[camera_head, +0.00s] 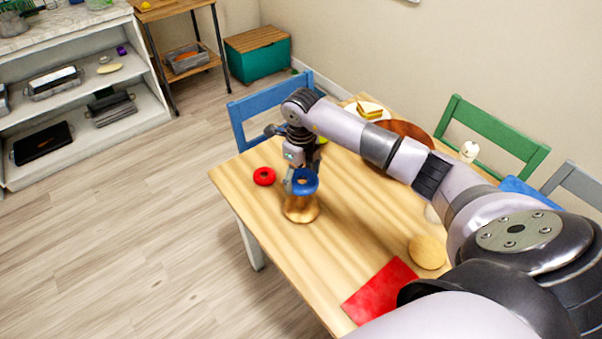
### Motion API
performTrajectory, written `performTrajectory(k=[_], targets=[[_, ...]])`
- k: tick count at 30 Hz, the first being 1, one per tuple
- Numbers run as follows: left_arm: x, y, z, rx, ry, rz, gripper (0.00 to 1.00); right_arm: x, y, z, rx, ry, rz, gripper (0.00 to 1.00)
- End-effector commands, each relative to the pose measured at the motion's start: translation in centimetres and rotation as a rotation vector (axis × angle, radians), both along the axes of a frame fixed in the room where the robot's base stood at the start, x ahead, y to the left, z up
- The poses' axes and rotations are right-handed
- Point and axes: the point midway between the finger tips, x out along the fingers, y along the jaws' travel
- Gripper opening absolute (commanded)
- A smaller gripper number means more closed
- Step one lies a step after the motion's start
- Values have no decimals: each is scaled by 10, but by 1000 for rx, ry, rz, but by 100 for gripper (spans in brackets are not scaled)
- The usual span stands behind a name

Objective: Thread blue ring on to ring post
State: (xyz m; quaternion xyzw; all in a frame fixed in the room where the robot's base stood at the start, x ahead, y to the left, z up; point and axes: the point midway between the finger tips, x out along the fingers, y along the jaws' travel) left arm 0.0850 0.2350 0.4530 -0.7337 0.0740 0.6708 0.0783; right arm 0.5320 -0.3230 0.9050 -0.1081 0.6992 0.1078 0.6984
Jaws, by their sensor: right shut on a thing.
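The blue ring (305,182) is held in my right gripper (298,180), whose arm reaches in from the right. The ring is over the wooden base of the ring post (301,211), near the table's left end. The post's upright is hidden behind the ring and gripper, so I cannot tell whether the ring is around it. A red ring (264,176) lies flat on the table just left of the post. My left gripper is not in view.
The wooden table (345,220) has clear room right of the post. A red cloth (380,291) and a round wooden disc (427,252) lie nearer. A plate with a sandwich (370,111) and a brown round tray (405,131) stand at the back. Blue (258,101) and green (492,130) chairs line the table.

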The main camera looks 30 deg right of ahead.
Motion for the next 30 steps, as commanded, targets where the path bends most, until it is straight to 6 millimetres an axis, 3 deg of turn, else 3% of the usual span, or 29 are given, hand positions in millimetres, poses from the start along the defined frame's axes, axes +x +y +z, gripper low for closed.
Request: performTrajectory(k=[16, 30], targets=[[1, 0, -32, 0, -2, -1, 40, 0, 0, -40, 0, -1, 0, 54], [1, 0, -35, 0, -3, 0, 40, 0, 0, -44, 0, -1, 1, 54]])
